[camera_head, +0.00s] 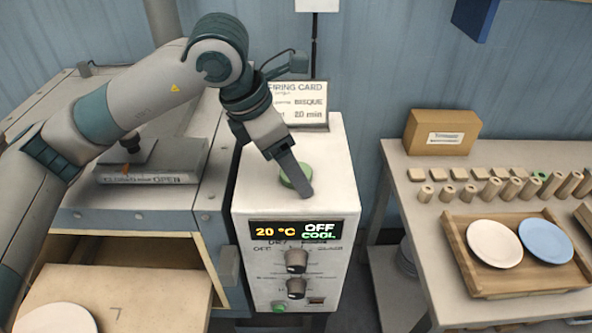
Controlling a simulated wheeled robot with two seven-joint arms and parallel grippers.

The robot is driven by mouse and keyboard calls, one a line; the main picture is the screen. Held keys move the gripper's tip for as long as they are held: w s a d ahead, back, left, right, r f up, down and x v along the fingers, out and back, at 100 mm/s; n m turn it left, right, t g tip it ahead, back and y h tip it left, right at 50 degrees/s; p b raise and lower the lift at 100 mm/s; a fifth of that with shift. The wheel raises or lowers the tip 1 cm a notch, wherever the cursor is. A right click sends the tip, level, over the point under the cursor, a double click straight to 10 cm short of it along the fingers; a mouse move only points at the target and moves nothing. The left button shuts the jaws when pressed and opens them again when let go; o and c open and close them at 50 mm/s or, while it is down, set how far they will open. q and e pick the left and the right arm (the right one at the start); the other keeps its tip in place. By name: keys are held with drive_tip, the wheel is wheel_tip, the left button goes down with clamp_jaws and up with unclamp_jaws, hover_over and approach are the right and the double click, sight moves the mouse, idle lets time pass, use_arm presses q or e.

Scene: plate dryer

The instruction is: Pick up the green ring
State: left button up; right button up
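A round green piece (289,182) lies on the white top of the control box (335,160). It is partly hidden behind the finger of my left gripper (302,190), so I cannot tell whether it is a ring or a solid disc. The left gripper points down over it, seen edge-on. I cannot tell whether it is open or shut, or whether it touches the piece. A second, small green ring-like piece (540,175) shows among the tan posts on the right table. My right gripper is not in view.
A firing card (308,110) stands behind the gripper. The control box display (297,232) reads 20 °C, OFF, COOL. On the right table (420,255) are a cardboard box (441,132), several tan posts and a wooden tray (465,245) with two plates. A kiln with an open drawer (165,290) stands left.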

use_arm(q)
drive_tip(key=c, duration=1.1)
drive_tip(key=shift+r, duration=0.2)
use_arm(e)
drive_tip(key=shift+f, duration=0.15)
